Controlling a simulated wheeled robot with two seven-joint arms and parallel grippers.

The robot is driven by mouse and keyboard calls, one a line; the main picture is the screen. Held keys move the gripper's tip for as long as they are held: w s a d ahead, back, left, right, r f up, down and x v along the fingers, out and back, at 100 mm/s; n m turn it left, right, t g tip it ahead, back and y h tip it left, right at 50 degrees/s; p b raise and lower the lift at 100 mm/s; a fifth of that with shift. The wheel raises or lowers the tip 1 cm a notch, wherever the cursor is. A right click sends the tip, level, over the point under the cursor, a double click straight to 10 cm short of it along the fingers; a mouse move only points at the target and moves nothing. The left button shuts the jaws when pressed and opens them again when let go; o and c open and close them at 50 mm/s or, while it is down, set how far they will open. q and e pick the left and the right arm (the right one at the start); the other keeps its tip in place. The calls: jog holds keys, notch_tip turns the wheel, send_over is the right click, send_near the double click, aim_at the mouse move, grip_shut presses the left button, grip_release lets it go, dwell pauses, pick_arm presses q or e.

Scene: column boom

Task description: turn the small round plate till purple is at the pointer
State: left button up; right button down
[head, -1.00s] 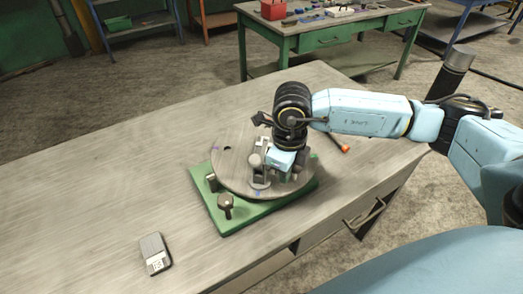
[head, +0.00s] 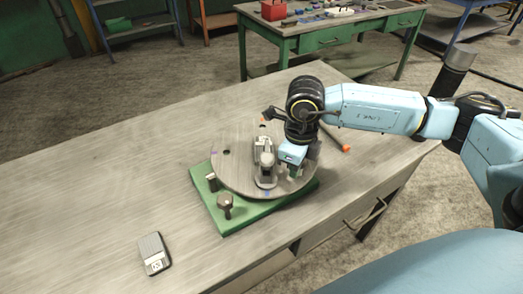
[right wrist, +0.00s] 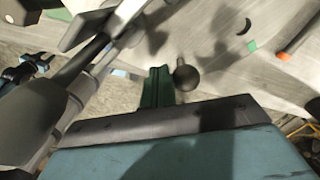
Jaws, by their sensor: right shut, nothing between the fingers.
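The small round grey plate (head: 238,170) lies on a green base (head: 235,222) on the workbench. A purple-looking mark (head: 214,151) is at its left rim and a blue mark (head: 267,193) at its front rim. A grey clamp-like fixture (head: 265,165) stands on the plate. My right gripper (head: 292,174) is shut and empty, low over the plate's right side beside the fixture; I cannot tell whether it touches. In the right wrist view a dark ball knob (right wrist: 186,77) is close to the fingers, and a green mark (right wrist: 252,46) shows. I cannot clearly make out the pointer. My left gripper is out of view.
A dark knob (head: 225,204) stands at the base's front left corner, with a short post (head: 212,182) behind it. A grey box-like device (head: 154,253) lies front left. An orange-tipped rod (head: 335,140) lies right of the plate.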

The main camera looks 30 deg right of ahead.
jog(key=shift+d, duration=0.3)
jog(key=shift+w+d+b, duration=0.2)
jog(key=shift+d+b, duration=0.1)
jog(key=shift+d, duration=0.6)
jog(key=shift+w+d+b, duration=0.25)
jog(key=shift+d+b, duration=0.1)
jog(key=shift+d, duration=0.35)
jog(key=shift+w+d+b, duration=0.3)
jog(key=shift+w+d, duration=0.15)
jog(key=shift+d, duration=0.35)
jog(key=shift+s+a, duration=0.1)
jog(key=shift+s+a, duration=0.2)
jog(key=shift+a, duration=0.2)
